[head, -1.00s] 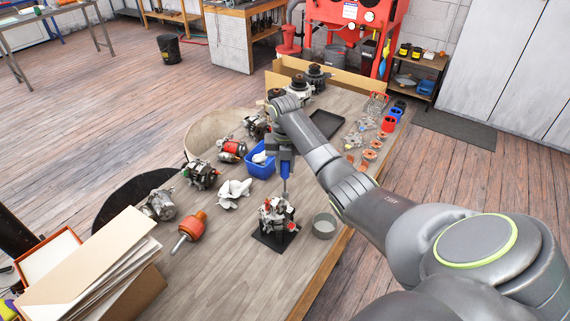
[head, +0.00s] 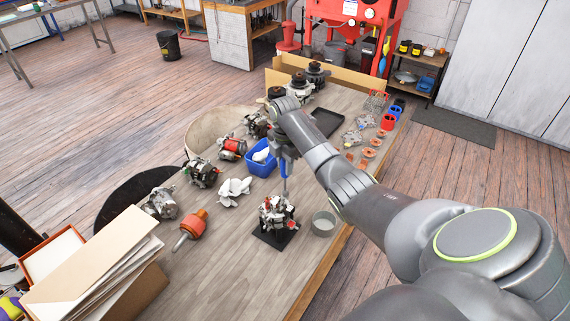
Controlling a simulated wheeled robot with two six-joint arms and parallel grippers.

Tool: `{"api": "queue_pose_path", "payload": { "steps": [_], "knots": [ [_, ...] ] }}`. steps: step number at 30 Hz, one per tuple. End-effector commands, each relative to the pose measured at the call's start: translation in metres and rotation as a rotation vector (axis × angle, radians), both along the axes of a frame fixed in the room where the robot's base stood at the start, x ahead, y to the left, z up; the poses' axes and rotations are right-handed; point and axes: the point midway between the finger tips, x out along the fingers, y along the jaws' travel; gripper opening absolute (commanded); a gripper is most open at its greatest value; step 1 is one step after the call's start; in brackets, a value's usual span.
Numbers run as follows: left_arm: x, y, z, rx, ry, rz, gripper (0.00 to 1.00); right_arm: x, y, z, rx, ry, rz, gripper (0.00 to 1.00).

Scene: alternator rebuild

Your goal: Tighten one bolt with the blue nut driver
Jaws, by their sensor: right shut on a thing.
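The blue nut driver (head: 284,169) stands upright, with its shaft pointing down at the alternator (head: 277,212). My right gripper (head: 284,154) is shut on its blue handle. The alternator sits on a black base plate (head: 270,238) near the table's front right edge. The driver's tip reaches the top of the alternator. The picture is too small to tell whether it sits on a bolt. The bolts are too small to make out. My left gripper is not in view.
A round grey container (head: 323,224) stands just right of the alternator. Cardboard and papers (head: 95,255) fill the lower left. The wooden tabletop in front is clear.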

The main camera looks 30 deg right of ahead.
Motion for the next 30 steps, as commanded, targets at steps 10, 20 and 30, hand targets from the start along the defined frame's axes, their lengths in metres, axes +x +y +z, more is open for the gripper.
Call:
{"api": "queue_pose_path", "payload": {
  "steps": [10,20,30],
  "knots": [
    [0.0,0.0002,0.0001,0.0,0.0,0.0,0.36,0.0003,0.0001,0.0004,0.0,-0.001,-0.399,0.03],
    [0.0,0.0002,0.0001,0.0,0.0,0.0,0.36,0.0003,0.0001,0.0004,0.0,0.0,-0.625,0.03],
    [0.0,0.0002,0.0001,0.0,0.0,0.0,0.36,0.0002,0.0,0.0004,0.0,0.0,-0.687,0.03]
  ]
}}
